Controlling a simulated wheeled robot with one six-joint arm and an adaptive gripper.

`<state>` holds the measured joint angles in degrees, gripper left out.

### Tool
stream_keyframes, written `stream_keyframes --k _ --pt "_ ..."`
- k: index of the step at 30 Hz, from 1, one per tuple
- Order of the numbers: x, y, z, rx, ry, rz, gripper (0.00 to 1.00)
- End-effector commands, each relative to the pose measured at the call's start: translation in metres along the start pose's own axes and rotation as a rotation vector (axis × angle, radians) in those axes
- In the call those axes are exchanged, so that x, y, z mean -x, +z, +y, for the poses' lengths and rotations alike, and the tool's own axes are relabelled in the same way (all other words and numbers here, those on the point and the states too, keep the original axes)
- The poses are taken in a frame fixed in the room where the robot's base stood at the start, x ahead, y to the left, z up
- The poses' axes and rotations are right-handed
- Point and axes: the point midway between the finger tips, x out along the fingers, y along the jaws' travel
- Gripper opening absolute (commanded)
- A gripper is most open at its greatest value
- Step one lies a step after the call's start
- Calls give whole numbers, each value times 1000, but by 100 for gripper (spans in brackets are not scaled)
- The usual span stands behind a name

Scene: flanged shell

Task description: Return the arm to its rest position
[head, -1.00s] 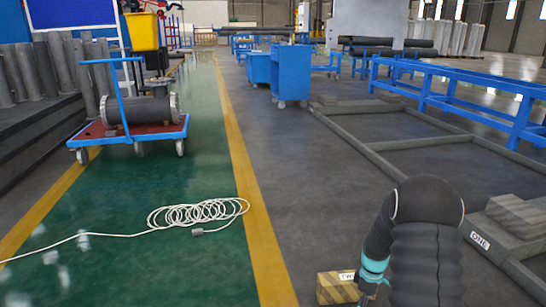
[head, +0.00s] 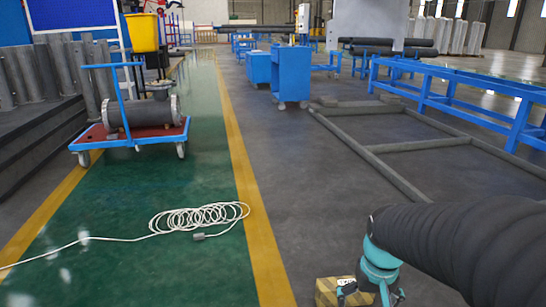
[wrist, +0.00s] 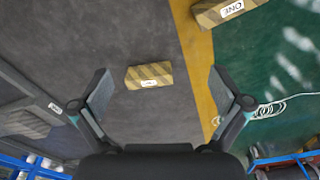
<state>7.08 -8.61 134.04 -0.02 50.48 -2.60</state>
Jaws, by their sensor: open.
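My gripper (head: 370,296) is at the bottom of the head view, below its teal wrist joint, pointing down. In the wrist view its two fingers (wrist: 159,82) are spread wide with nothing between them. My black, ribbed arm stretches from the right edge of the head view to the gripper. A tan striped block (head: 336,290) with a white label stands on the floor by the gripper, partly covered by it. In the wrist view a striped block (wrist: 150,77) lies on the grey floor below, apart from the fingers.
A striped block marked ONE (wrist: 222,11) is at the wrist view's top. A coiled white cable (head: 200,217) lies on the green lane. A flanged grey shell (head: 142,112) rests on a trolley (head: 100,141). A blue bench frame (head: 440,98) stands right.

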Motion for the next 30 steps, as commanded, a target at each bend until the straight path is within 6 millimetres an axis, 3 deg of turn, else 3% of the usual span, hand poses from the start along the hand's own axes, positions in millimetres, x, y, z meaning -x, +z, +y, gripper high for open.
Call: stream_keyframes --k 1,9,18,25,30 --pt "18 9 -4 -7 0 28 100" --pt "77 51 -17 3 -5 171 100" --pt "138 79 -29 52 -17 359 100" --pt "162 84 -32 72 -25 424 100" --pt "160 83 -33 75 -25 421 100"
